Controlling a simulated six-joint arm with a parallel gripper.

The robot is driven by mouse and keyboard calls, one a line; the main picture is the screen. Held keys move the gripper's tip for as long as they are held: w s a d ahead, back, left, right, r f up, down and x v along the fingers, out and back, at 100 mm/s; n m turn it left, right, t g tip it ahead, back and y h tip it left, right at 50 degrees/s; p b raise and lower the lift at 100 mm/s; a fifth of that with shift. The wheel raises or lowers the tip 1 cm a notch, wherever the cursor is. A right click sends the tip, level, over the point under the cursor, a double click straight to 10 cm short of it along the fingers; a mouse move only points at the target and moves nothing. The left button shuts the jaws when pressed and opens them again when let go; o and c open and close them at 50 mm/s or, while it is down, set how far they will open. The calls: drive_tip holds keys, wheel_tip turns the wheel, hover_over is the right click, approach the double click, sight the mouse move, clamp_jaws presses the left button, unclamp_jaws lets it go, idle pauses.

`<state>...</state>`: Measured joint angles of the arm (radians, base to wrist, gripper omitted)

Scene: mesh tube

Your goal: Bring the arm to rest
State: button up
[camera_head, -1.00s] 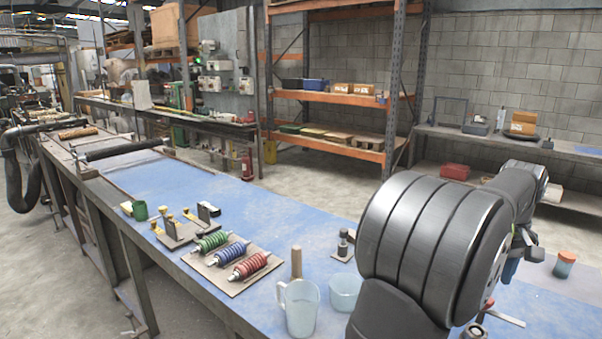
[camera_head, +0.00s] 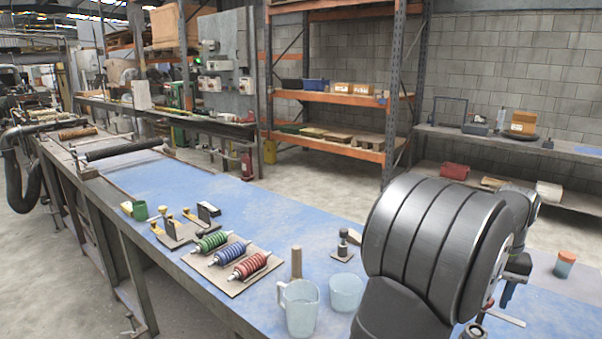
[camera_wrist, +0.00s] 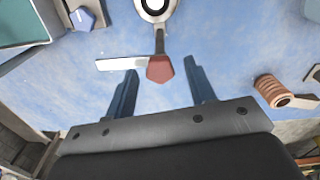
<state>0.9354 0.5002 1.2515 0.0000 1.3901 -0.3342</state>
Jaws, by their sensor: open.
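My gripper (camera_wrist: 160,67) is open in the wrist view, its two blue fingers apart with nothing held between them. Beyond the fingertips lies a tool with a red end (camera_wrist: 160,69) and a ring-shaped head; whether the fingers are level with it is unclear. A flat silvery bar (camera_wrist: 120,64) lies beside the red end. In the head view my arm hides most of the gripper; a blue finger (camera_head: 508,293) shows low at the right, above the blue bench (camera_head: 335,210).
Green (camera_head: 211,242), blue (camera_head: 228,253) and red (camera_head: 250,264) coils lie on a board. A clear jug (camera_head: 300,308) and bowl (camera_head: 346,291) stand left of my arm. The bench's middle left is fairly clear.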

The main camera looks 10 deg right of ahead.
drive_tip(key=m, duration=0.4)
drive_tip(key=shift+m, duration=2.5)
